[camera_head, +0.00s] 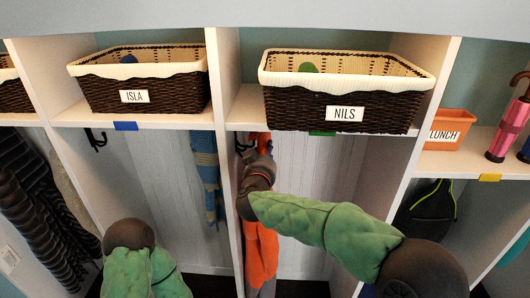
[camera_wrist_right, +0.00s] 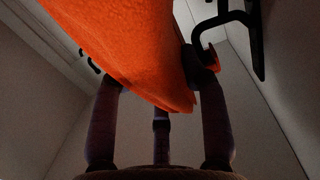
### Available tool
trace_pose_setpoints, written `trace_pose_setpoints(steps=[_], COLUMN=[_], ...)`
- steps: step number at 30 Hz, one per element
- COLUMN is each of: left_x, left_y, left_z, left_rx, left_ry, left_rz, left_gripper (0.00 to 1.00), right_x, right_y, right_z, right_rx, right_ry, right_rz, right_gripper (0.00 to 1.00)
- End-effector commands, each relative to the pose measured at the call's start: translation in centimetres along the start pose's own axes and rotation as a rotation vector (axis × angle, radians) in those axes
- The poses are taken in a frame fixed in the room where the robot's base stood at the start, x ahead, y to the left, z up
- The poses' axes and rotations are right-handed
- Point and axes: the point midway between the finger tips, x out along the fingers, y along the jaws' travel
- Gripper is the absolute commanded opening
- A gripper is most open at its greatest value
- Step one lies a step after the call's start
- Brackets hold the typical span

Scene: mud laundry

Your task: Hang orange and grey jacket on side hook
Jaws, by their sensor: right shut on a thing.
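The orange and grey jacket (camera_head: 262,252) hangs down in the cubby under the basket marked NILS, partly behind my right wrist. Its orange cloth fills the upper left of the right wrist view (camera_wrist_right: 125,45). My right gripper (camera_wrist_right: 158,85) is shut on the jacket, high up near the cubby's left wall. A black side hook (camera_wrist_right: 228,22) is close by at the upper right of the wrist view; its tip is near a finger and a bit of orange. The hook shows partly in the head view (camera_head: 242,146). I cannot tell whether the jacket is on it. My left gripper is out of view.
Baskets marked ISLA (camera_head: 140,80) and NILS (camera_head: 340,92) stand on the shelf above. A blue scarf (camera_head: 207,170) hangs left of the divider. Another black hook (camera_head: 96,138) is free. Striped clothing (camera_head: 38,215) hangs far left; a dark bag (camera_head: 428,212) hangs at right.

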Motion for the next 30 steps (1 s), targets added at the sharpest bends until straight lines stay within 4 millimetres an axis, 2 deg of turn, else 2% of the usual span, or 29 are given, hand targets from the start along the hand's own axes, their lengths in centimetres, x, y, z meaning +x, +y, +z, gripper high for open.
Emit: trace_pose_setpoints(steps=[9,10,12,23,30], left_x=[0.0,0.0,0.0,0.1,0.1], left_y=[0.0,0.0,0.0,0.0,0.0], left_z=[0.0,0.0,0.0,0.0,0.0], left_rx=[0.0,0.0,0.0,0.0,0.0], left_ry=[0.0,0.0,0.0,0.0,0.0], left_rz=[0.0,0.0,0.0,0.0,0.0], left_gripper=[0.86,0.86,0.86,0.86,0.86], right_x=[0.0,0.0,0.0,-0.1,-1.4], right_y=[0.0,0.0,0.0,-0.1,-0.1], right_z=[-0.1,-0.1,-0.1,0.4,0.4], right_rx=[0.007,0.007,0.006,-0.001,-0.001], right_ry=[0.004,0.004,0.004,-0.004,-0.002], right_rz=[0.0,0.0,0.0,-0.002,-0.003], right_gripper=[0.0,0.52,0.71,0.71,0.71])
